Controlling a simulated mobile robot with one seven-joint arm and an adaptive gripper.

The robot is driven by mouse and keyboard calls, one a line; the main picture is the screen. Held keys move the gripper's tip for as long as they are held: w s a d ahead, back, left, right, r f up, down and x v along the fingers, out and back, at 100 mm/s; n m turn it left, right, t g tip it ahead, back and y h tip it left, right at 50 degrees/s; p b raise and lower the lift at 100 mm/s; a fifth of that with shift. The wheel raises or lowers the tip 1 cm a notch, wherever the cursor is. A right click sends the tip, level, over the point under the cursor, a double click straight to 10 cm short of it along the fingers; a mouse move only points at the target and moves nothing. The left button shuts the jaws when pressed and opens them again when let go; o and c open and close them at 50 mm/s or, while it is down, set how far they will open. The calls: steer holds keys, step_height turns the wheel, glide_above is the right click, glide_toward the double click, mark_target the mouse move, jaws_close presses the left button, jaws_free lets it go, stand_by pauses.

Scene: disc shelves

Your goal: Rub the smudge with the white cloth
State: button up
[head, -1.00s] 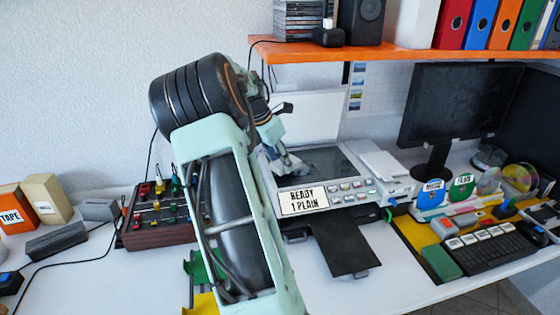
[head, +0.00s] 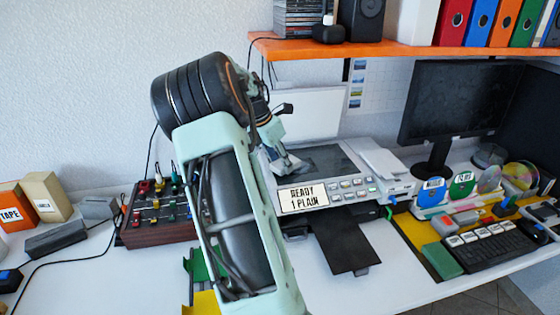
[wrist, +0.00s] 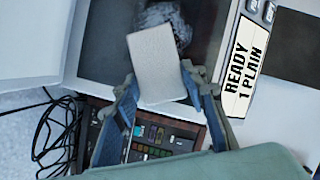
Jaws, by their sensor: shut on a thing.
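The white cloth (wrist: 155,58) is a small pale pad held between the fingers of my gripper (wrist: 160,88). In the head view my gripper (head: 284,163) is low over the left part of the scanner's dark glass (head: 328,158). The smudge (wrist: 168,18) is a pale, streaky patch on the glass, just beyond the cloth in the wrist view. The cloth overlaps the near edge of the smudge in that view and hides what lies under it. I cannot tell whether the cloth touches the glass.
The scanner's raised lid (head: 308,116) stands behind the glass. Its front panel has a "READY 1 PLAIN" sign (head: 302,198) and buttons. A mixer box with knobs (head: 158,214) stands to the left. An orange shelf (head: 400,52) hangs above. A monitor (head: 458,105) stands to the right.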

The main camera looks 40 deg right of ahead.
mark_target(313, 167)
steer(key=shift+f, duration=0.5)
steer(key=shift+d+r, duration=0.1)
steer(key=shift+s+d+r+p, duration=0.1)
steer(key=shift+s+d+p, duration=0.2)
steer(key=shift+d, duration=0.3)
steer(key=shift+s+d+r+p, duration=0.1)
steer(key=shift+s+d+p, duration=0.05)
steer(key=shift+s+d, duration=0.35)
steer(key=shift+s+d+f+p, duration=0.15)
steer(key=shift+s+d+p, duration=0.35)
steer(key=shift+d, duration=0.55)
steer(key=shift+s+d+f+p, duration=0.1)
steer(key=shift+s+d+p, duration=0.2)
steer(key=shift+s+d, duration=0.5)
steer(key=shift+s+d+f+p, duration=0.15)
steer(key=shift+s+d+p, duration=0.25)
steer(key=shift+d, duration=0.85)
steer(key=shift+r, duration=0.1)
steer(key=shift+p, duration=0.3)
